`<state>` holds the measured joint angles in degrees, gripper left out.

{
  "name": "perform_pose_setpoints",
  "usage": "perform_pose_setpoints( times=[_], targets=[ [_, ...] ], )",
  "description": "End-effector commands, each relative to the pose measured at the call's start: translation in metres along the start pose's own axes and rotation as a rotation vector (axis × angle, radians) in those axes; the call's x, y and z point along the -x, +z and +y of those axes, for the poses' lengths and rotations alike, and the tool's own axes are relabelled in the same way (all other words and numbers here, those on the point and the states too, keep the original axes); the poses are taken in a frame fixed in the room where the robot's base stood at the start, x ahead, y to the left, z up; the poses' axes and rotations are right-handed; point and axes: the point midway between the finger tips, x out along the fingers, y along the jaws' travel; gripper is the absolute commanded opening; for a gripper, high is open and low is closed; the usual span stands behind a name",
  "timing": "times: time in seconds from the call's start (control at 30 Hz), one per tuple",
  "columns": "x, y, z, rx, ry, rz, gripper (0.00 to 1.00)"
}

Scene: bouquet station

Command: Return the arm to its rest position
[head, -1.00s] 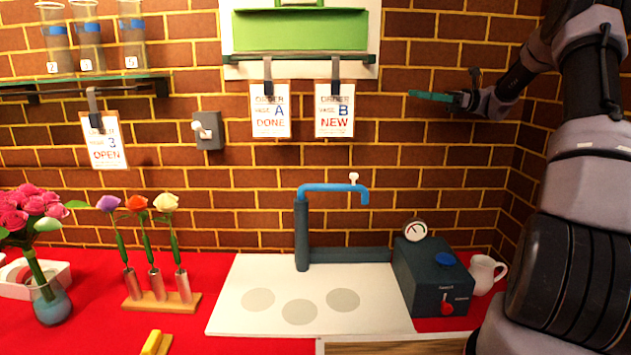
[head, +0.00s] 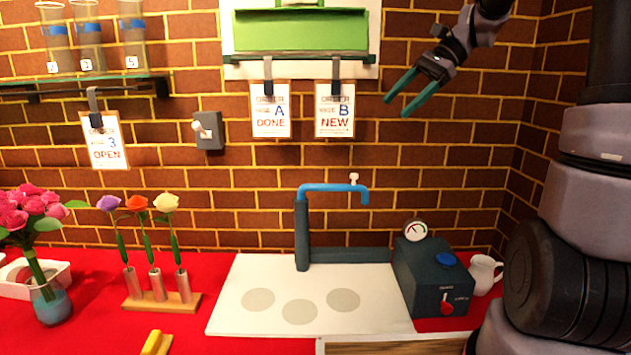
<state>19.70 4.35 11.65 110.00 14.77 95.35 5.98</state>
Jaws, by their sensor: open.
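My gripper (head: 396,107) is in the upper right of the head view, in front of the brick wall. Its two green fingers point down and to the left and stand apart. Nothing is between them. It is clear of the worktop and to the right of the card marked B NEW (head: 335,110). My arm rises along the right side of the picture, and part of it is out of view at the top.
A blue tap (head: 333,187) stands behind a white board (head: 300,276). Right of it are a dark box with a gauge (head: 432,278) and a white jug (head: 485,273). At left are a flower rack (head: 160,301), a vase of pink roses (head: 52,302) and a glass shelf (head: 100,84).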

Motion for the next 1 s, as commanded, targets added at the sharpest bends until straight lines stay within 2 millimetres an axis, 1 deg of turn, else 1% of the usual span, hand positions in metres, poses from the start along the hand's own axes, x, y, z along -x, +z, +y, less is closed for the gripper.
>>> perform_pose_setpoints(
  times=[0.03, 0.2, 0.4, 0.6, 0.7, 0.8, 1.0],
  targets=[
    [-0.001, 0.011, 0.013, 0.052, 0.014, 0.064, 0.71],
    [0.0, 0.031, 0.053, 0.221, 0.051, 0.263, 0.71],
    [0.007, 0.048, 0.099, 0.427, 0.076, 0.482, 0.71],
    [0.016, 0.057, 0.142, 0.631, 0.082, 0.679, 0.71],
    [0.02, 0.059, 0.158, 0.716, 0.079, 0.757, 0.71],
    [0.022, 0.06, 0.169, 0.777, 0.074, 0.812, 0.71],
    [0.024, 0.06, 0.177, 0.827, 0.071, 0.856, 0.71]
  ],
)
